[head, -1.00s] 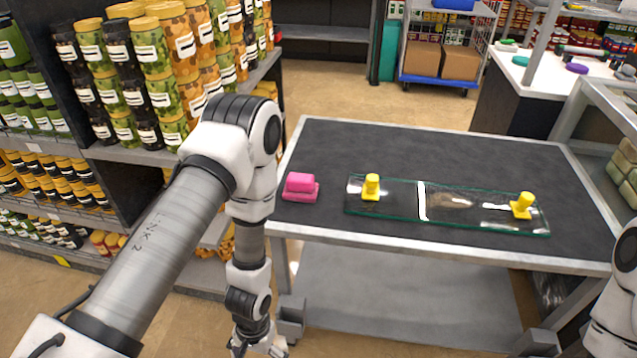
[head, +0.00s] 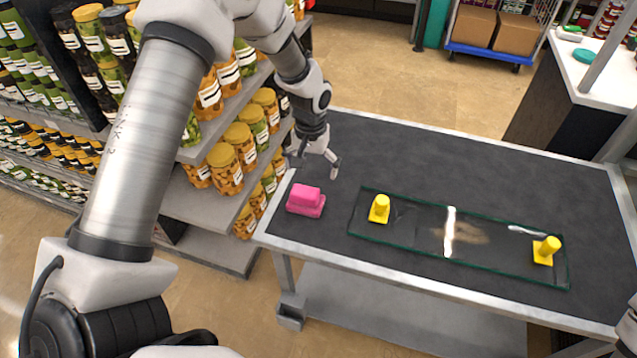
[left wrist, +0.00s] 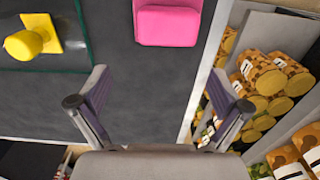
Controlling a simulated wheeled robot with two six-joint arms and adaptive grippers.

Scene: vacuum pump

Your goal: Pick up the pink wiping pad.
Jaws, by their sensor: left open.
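The pink wiping pad (head: 306,200) lies on the dark table top near its left front corner, with a raised block on a flat base. It also shows in the left wrist view (left wrist: 168,24) at the top, beyond my open fingers. My left gripper (head: 319,171) is above the table, just behind the pad in the head view, apart from it. In the left wrist view the left gripper (left wrist: 160,88) has its two fingers spread wide with nothing between them. My right gripper is not in view.
A glass panel (head: 420,234) with two yellow knobs (head: 380,208) (head: 546,250) lies right of the pad. Shelves of jars (head: 232,160) stand close to the table's left edge. The table's back part (head: 450,165) is clear.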

